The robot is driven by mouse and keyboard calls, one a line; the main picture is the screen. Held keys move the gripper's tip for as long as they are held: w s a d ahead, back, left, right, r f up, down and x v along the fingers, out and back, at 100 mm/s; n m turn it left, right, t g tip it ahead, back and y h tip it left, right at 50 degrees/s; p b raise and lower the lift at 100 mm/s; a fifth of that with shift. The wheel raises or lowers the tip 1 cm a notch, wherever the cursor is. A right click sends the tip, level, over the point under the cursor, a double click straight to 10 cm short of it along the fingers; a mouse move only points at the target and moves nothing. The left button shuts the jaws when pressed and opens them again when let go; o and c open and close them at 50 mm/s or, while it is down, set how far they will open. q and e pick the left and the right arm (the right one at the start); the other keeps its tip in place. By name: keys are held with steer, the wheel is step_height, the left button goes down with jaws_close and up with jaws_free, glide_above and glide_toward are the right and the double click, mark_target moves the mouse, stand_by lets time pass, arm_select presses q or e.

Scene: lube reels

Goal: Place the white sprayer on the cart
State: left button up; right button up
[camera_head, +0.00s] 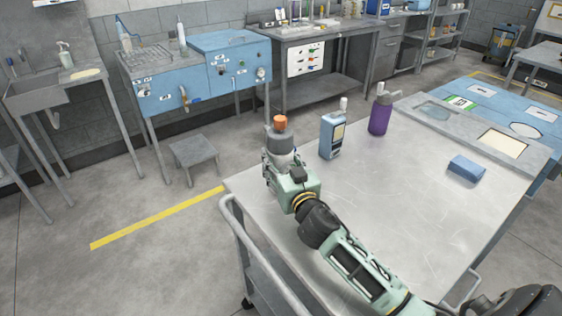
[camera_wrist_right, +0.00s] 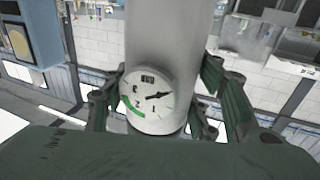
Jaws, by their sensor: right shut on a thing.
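The white sprayer (camera_head: 280,143) is a pale grey-white cylinder with an orange top. In the right wrist view the sprayer (camera_wrist_right: 172,40) shows a round gauge on its side, between my fingers. My right gripper (camera_head: 280,165) is shut around it, over the far left corner of the cart (camera_head: 390,200). The sprayer looks upright. Its base is hidden behind the gripper, so I cannot tell whether it touches the cart top. The cart has a grey metal top, a side handle and casters. My left gripper is not in view.
A blue container (camera_head: 332,137) with a white cap, a purple bottle (camera_head: 379,115) and a blue box (camera_head: 466,168) stand on the cart. The middle of its top is clear. Beyond are a blue bench (camera_head: 200,75), a stool (camera_head: 195,150) and a grey workbench (camera_head: 320,30).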

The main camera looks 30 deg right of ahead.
stand_by(0.3)
steer(key=o, duration=1.7)
steer(key=shift+o, duration=0.2)
